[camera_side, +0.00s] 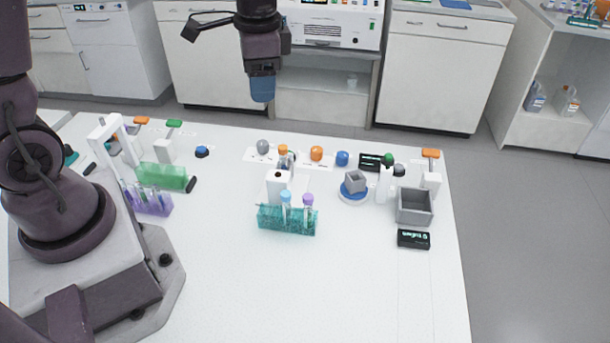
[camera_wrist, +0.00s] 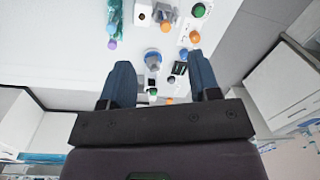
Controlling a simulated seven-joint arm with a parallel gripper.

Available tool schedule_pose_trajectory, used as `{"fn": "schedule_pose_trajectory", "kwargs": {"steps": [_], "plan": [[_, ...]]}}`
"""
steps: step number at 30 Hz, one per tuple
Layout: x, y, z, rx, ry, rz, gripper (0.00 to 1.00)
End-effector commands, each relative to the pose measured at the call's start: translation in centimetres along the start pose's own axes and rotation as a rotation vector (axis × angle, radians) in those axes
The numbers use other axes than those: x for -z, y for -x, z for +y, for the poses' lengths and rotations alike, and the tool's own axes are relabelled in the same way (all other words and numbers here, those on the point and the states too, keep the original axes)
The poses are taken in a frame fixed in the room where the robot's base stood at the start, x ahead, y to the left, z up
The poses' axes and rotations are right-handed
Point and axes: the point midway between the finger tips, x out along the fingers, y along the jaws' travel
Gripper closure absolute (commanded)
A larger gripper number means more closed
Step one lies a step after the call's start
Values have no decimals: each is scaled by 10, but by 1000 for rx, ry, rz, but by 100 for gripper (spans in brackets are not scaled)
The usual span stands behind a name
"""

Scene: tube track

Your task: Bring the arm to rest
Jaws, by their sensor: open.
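My gripper (camera_side: 262,90) hangs in the air beyond the back edge of the white table (camera_side: 350,270), well above it, in the side view. In the wrist view my gripper (camera_wrist: 160,80) shows two blue fingers spread apart with nothing between them. It touches nothing. In the side view the fingers overlap each other, so the gap does not show there.
Below on the table stand a teal tube rack (camera_side: 287,220) with capped tubes, a green rack (camera_side: 162,176), a purple rack (camera_side: 150,202), a grey bin (camera_side: 414,206) and a blue round base (camera_side: 353,190) with a grey cup. The table's front middle is clear. Cabinets (camera_side: 440,70) stand behind.

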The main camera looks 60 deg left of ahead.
Motion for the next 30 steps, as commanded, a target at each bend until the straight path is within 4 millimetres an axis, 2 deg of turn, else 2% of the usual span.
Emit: {"fn": "schedule_pose_trajectory", "kwargs": {"steps": [1, 6, 10, 15, 22, 30], "plan": [[-14, 16, 9, 21, 73, 27, 44], [-57, 50, 36, 43, 306, 134, 44], [-87, 67, 57, 31, 422, 239, 44], [-114, 83, 77, 11, 443, 374, 44], [-122, 104, 86, 16, 410, 495, 44], [-121, 105, 87, 16, 399, 498, 44]]}}
